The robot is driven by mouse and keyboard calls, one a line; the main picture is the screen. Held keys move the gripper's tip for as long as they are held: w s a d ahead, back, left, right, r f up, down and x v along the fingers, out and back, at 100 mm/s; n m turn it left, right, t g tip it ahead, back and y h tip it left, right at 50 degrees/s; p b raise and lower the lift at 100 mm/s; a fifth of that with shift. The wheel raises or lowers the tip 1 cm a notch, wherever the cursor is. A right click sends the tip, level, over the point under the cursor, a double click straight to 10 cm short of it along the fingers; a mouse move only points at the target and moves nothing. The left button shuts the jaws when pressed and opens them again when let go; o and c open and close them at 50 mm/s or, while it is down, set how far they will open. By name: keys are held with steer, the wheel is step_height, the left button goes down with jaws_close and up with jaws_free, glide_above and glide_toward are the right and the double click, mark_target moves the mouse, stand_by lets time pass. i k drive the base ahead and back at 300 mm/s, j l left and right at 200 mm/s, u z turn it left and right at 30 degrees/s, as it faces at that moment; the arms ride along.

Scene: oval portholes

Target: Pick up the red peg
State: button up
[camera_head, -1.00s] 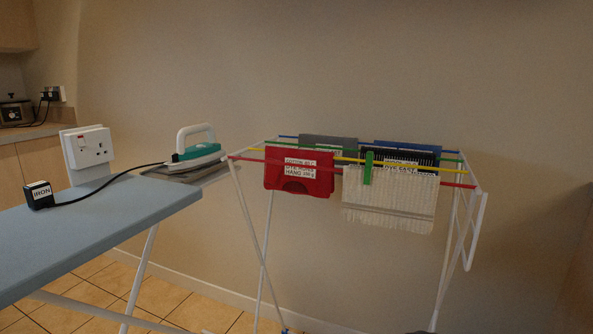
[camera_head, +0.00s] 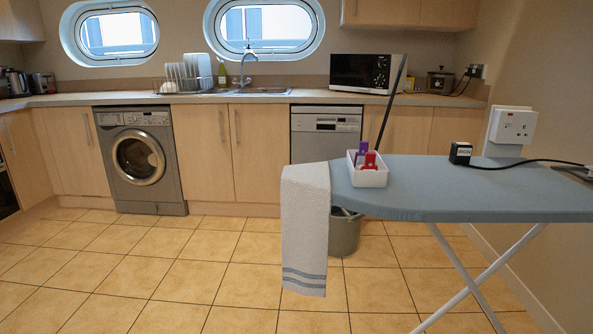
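A small red peg (camera_head: 370,160) stands in a white open box (camera_head: 373,179) near the left end of the blue ironing board (camera_head: 470,200). A purple item and another red item stand beside it in the box; their lower parts are hidden by the box wall. My gripper is not in view.
A white towel (camera_head: 305,230) hangs over the board's left end. A grey bucket (camera_head: 345,236) with a dark handle stands behind it on the floor. Tiled floor (camera_head: 150,270) at the left is clear.

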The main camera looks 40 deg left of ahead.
mark_target(369, 157)
steer(key=u, duration=1.35)
